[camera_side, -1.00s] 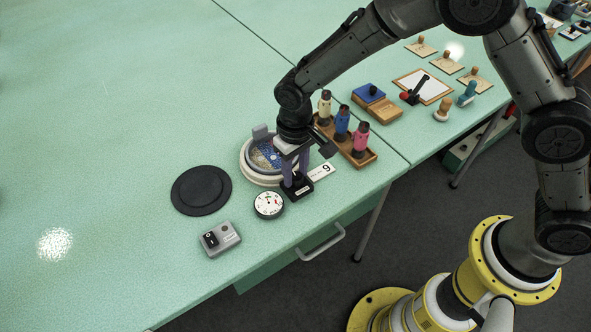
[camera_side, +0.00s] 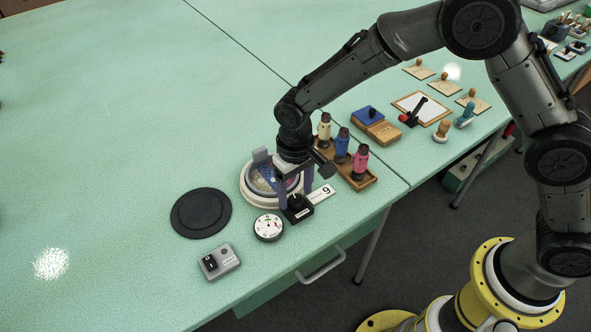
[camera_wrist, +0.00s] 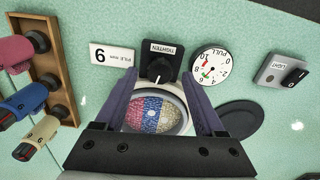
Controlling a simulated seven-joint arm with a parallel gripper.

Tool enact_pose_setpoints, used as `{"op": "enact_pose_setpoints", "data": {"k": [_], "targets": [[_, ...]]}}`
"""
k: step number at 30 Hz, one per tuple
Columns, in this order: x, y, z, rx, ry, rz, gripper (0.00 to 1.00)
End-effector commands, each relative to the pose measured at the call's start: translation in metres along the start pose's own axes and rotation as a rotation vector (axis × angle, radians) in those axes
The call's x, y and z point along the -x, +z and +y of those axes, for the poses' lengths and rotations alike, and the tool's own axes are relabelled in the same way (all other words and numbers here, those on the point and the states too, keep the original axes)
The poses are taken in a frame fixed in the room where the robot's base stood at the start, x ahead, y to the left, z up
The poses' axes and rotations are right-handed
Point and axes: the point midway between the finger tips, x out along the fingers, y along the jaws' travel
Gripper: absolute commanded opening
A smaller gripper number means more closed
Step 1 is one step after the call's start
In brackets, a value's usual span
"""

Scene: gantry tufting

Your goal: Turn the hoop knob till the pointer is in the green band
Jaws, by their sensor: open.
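The hoop knob (camera_wrist: 159,69) is black with a white pointer line, on a black block labelled TIGHTEN. In the side view the knob (camera_side: 296,203) stands at the front of the hoop. My gripper (camera_wrist: 160,80) is open, one finger on each side of the knob, with gaps visible. It also shows in the side view (camera_side: 296,191). The round white PULL dial (camera_wrist: 213,66) has numbers to 10 and small green and red marks; its needle is too small to read surely. The dial also shows in the side view (camera_side: 268,228). The hoop (camera_side: 250,192) holds a multicoloured patterned cloth (camera_wrist: 157,114).
A card reading 9 (camera_side: 322,194) lies right of the knob. A grey switch box (camera_side: 219,262) and black disc (camera_side: 201,214) lie left.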

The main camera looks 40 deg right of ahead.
Motion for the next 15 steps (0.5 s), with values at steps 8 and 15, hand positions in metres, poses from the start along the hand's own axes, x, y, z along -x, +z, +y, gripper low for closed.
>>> {"op": "enact_pose_setpoints", "data": {"k": [8,15], "targets": [[0.057,-0.001,-0.001,0.000,-0.002,0.005,0.71],[0.104,-0.001,0.000,0.000,-0.002,0.003,0.71]]}}
